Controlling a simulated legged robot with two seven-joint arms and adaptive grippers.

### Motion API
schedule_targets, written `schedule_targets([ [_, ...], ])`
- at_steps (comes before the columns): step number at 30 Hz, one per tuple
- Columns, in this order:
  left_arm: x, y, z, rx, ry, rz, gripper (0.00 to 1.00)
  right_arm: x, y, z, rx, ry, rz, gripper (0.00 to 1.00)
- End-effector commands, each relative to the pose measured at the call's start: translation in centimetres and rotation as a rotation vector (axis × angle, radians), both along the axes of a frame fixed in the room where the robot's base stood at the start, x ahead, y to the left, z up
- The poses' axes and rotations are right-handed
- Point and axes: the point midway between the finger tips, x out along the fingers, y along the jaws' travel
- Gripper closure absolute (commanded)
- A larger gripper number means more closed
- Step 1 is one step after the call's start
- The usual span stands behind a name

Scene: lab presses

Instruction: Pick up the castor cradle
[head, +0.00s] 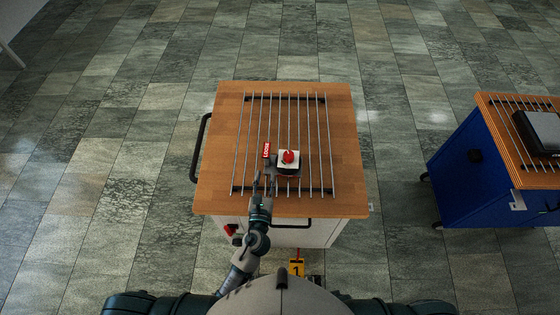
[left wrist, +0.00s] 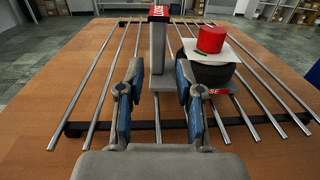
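The castor cradle appears to be the grey piece with an upright post (left wrist: 158,48) and a flat base. A red label tops the post, which also shows in the head view (head: 267,150). On its base sits a dark round body (left wrist: 208,73) with a white plate (head: 283,157) and a red cylinder (left wrist: 211,39) on top. My left gripper (head: 264,182) is open, low over the rack, at the near side of the post. In the left wrist view its fingers (left wrist: 158,68) spread left and right of the post; contact cannot be told. My right gripper is out of view.
The cradle stands on a rack of metal rods (head: 248,130) on a wooden-topped cart (head: 222,100). The cart has black handles (head: 198,150) at its left and near sides. A blue cart (head: 465,165) stands at the right. Tiled floor between them is clear.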

Motion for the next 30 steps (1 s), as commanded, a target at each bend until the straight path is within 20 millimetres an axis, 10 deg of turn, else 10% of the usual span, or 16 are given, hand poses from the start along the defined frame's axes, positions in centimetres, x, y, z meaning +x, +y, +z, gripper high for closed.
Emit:
schedule_targets([
  [18,8.0,-0.3,0.2,-0.001,0.001,0.000,0.65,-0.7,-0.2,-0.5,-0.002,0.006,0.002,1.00],
  [27,8.7,-0.3,0.2,-0.002,0.001,0.000,0.65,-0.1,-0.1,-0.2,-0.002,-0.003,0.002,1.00],
  [30,8.7,-0.3,0.2,-0.002,0.001,0.000,0.87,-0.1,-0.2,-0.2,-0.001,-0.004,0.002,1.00],
])
